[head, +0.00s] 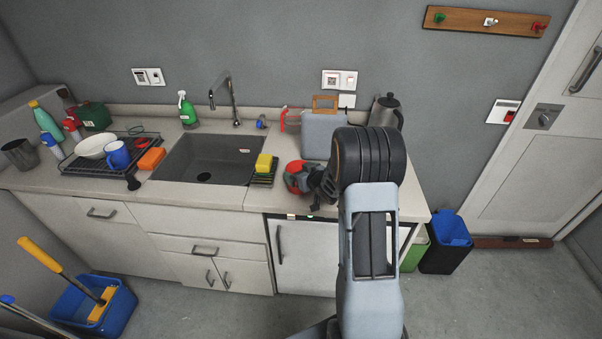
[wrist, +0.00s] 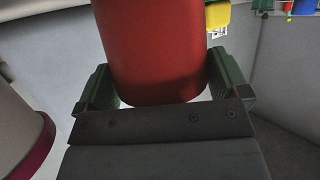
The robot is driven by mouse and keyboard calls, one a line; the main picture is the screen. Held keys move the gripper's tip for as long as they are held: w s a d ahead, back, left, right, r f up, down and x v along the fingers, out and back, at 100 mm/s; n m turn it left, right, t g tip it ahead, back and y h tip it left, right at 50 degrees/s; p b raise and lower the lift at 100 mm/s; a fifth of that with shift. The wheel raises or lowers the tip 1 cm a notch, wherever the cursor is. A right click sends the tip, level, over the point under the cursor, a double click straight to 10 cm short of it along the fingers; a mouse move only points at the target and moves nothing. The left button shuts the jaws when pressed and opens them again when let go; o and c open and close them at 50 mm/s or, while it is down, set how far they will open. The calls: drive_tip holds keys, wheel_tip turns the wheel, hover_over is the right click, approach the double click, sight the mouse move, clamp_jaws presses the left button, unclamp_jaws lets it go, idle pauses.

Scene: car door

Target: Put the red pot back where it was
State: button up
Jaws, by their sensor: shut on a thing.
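The red pot (head: 292,178) is at the counter just right of the sink, partly hidden behind my gripper (head: 308,184). In the wrist view the red pot (wrist: 155,50) fills the space between the two green jaws of my gripper (wrist: 160,82), which is shut on it. The pot's rounded lower end shows near the palm. I cannot tell whether the pot rests on the counter or is held just above it.
A yellow sponge (head: 264,162) on a dark rack (head: 263,179) stands close left of the pot, beside the sink (head: 205,160). My arm covers the counter's right part.

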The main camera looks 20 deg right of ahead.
drive_tip(key=shift+r, duration=0.1)
drive_tip(key=o, duration=0.7)
drive_tip(key=shift+o, duration=0.2)
drive_tip(key=s+a+r+m+g+h+b, duration=0.1)
drive_tip(key=s+r+g+h, duration=0.1)
drive_tip(key=s+r, duration=0.4)
drive_tip(key=s+r+m+g+h, duration=0.1)
drive_tip(key=s+r+h, duration=0.25)
drive_tip(key=s, duration=0.45)
drive_tip(key=s+a+r+g+y, duration=0.2)
drive_tip(key=s+a+g, duration=0.4)
drive_tip(key=s+a, duration=0.6)
drive_tip(key=s+y, duration=0.1)
drive_tip(key=s, duration=0.2)
drive_tip(key=shift+s, duration=0.25)
